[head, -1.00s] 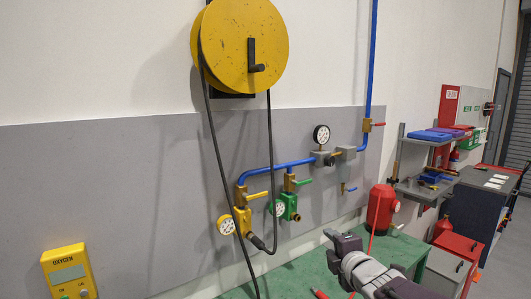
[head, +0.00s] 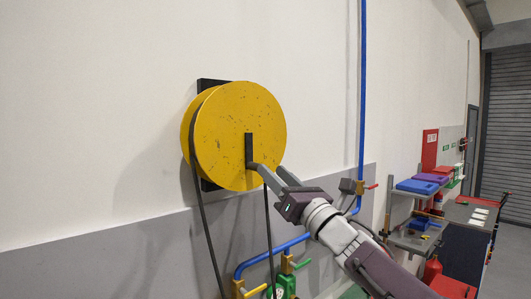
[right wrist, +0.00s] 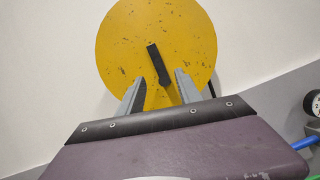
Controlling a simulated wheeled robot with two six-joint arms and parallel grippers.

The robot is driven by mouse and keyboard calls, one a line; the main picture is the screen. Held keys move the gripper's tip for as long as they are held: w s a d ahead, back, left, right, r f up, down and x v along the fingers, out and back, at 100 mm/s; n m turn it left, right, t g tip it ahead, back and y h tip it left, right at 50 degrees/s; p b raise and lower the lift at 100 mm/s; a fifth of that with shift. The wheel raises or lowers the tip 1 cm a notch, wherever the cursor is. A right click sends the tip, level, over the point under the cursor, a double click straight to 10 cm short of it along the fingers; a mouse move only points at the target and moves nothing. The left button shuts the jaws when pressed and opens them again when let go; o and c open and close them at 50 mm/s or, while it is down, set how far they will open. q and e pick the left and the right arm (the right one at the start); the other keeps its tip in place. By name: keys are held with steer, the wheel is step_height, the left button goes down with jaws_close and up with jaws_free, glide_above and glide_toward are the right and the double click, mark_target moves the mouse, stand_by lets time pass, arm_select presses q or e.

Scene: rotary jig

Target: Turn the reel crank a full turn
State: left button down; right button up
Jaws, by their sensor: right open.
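The yellow reel (head: 225,135) hangs on the wall in the middle of the head view and fills the top of the right wrist view (right wrist: 125,45). Its black crank (head: 249,148) points down from the hub, and in the right wrist view the crank (right wrist: 157,62) slants slightly down to the right. My right gripper (head: 272,169) is open, its fingertips at the crank's lower end. In the right wrist view the open fingers (right wrist: 160,74) lie on either side of that end. Whether the handle touches a finger cannot be told. My left gripper is not in view.
A black hose (head: 204,235) hangs from the reel. Blue pipes (head: 361,100) and valves run along the grey wall panel (head: 150,265) below and right. The wall left of the reel is clear.

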mark_target(256, 167)
steer(key=w+a, duration=0.1)
steer(key=w, duration=0.1)
steer(key=w+a+p, duration=0.1)
steer(key=w+a, duration=0.1)
steer(key=w+a+p, duration=0.1)
steer(key=w, duration=0.2)
steer(key=shift+a+r, duration=0.2)
steer(key=shift+a, duration=0.05)
steer(key=shift+s+d+r, duration=0.25)
steer(key=shift+s+d, duration=0.45)
steer(key=shift+s, duration=0.25)
steer(key=shift+s+d, duration=0.1)
steer(key=shift+s, duration=0.05)
steer(key=shift+c, duration=1.4)
steer(key=c, duration=0.5)
steer(key=shift+w, duration=0.2)
jaws_close()
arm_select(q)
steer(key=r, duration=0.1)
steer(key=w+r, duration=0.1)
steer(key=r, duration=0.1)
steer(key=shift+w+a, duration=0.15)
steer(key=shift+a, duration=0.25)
arm_select(e)
steer(key=shift+f, duration=0.2)
